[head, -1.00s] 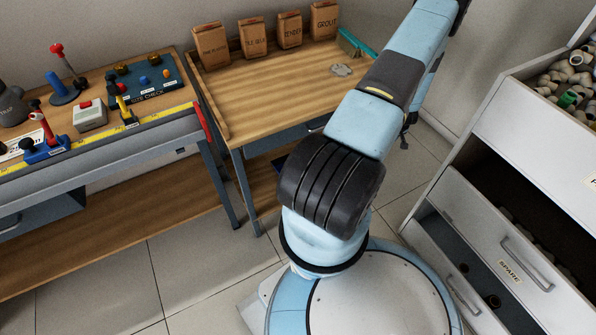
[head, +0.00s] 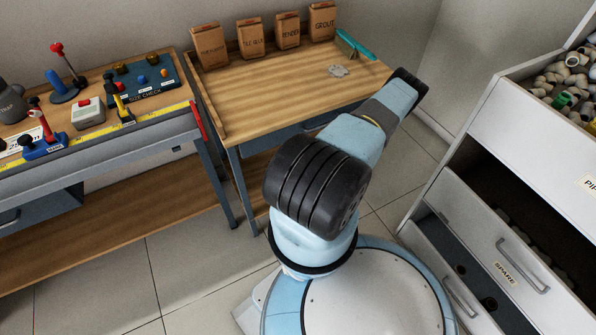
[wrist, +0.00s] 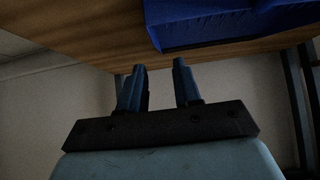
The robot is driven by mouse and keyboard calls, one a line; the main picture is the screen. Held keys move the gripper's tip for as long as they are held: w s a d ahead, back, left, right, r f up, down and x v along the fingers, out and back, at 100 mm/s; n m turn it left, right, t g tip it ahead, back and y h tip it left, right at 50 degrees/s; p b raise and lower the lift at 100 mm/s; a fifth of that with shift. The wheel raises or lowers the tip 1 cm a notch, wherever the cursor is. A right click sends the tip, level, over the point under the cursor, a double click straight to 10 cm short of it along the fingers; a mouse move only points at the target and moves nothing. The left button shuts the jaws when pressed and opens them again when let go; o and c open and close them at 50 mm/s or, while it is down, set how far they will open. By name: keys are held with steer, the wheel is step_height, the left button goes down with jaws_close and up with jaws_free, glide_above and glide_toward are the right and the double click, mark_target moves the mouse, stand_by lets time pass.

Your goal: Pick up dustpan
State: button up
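My gripper (wrist: 158,68) is open and empty in the wrist view, its two blue fingers apart. A blue, ridged object (wrist: 225,22) sits on a wooden surface (wrist: 90,35) at the top right of the wrist view, beyond the fingers and apart from them. It is cut off by the frame edge, and I cannot tell for sure that it is the dustpan. No dustpan shows clearly in the head view.
A workbench with tools (head: 100,95) stands at left. A parts cabinet (head: 520,150) with open drawers stands at right. Bare tiled floor lies between.

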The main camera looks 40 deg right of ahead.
steer(key=x, duration=0.5)
steer(key=shift+w+d+f, duration=0.1)
steer(key=shift+w+f, duration=0.05)
steer(key=shift+f, duration=0.15)
steer(key=shift+d+r+x, duration=0.1)
steer(key=shift+d+x, duration=0.1)
steer(key=shift+x, duration=1.15)
steer(key=shift+d+r+x, duration=0.1)
steer(key=shift+d+x, duration=0.1)
steer(key=shift+x, duration=1.2)
steer(key=shift+w, duration=0.1)
steer(key=shift+c, duration=0.5)
jaws_close()
